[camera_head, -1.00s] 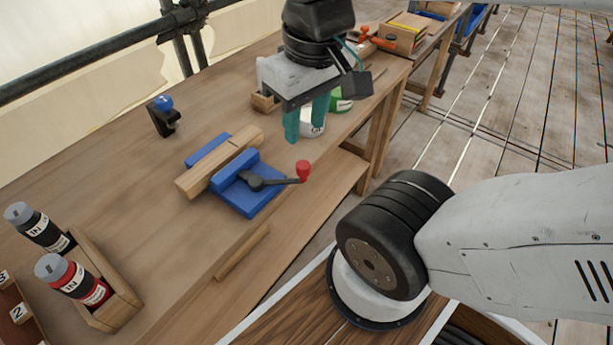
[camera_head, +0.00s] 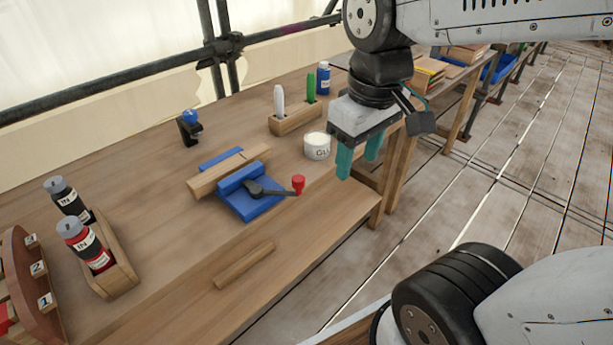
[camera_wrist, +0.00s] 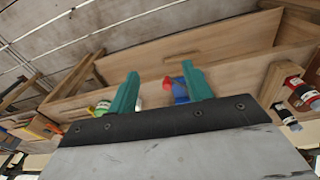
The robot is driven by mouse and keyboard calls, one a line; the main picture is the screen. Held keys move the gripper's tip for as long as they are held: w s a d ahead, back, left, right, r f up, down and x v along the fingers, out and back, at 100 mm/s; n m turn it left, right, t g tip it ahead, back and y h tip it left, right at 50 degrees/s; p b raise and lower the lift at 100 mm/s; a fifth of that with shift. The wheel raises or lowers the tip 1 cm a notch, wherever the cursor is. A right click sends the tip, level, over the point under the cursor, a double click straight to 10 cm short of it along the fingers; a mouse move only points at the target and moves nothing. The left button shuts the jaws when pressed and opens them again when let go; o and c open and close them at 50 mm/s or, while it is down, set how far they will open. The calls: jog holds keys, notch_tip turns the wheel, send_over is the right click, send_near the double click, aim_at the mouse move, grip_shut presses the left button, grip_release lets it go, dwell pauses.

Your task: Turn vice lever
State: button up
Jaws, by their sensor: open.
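The blue vice (camera_head: 246,192) sits on the wooden bench, with a wooden block (camera_head: 228,171) between its jaws. Its dark lever (camera_head: 270,190) points right and ends in a red knob (camera_head: 298,184). My gripper (camera_head: 358,163) is open and empty, above and to the right of the red knob, apart from it. In the wrist view the open teal fingers (camera_wrist: 160,90) frame the bench side, and part of the blue vice (camera_wrist: 180,90) shows just behind the right finger. The rest of the vice is hidden there.
A white glue tub (camera_head: 317,147) stands near my gripper, with a wooden holder (camera_head: 296,118) of markers behind it. Bottles in a wooden rack (camera_head: 122,272) stand at the left. A loose wooden strip (camera_head: 244,265) lies in front of the vice. The bench top between rack and vice is clear.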

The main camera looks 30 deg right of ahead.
jog(key=w+a+f+n, duration=0.1)
jog(key=w+f+n, duration=0.45)
jog(key=w, duration=0.45)
jog(key=n+g, duration=0.1)
jog(key=n, duration=0.3)
send_over(298, 178)
notch_tip(298, 178, down, 4)
jog(key=shift+s+f, duration=0.15)
jog(key=shift+f, duration=0.3)
jog(key=f, duration=0.7)
jog(key=shift+w+f, duration=0.2)
jog(key=shift+f, duration=0.1)
grip_shut()
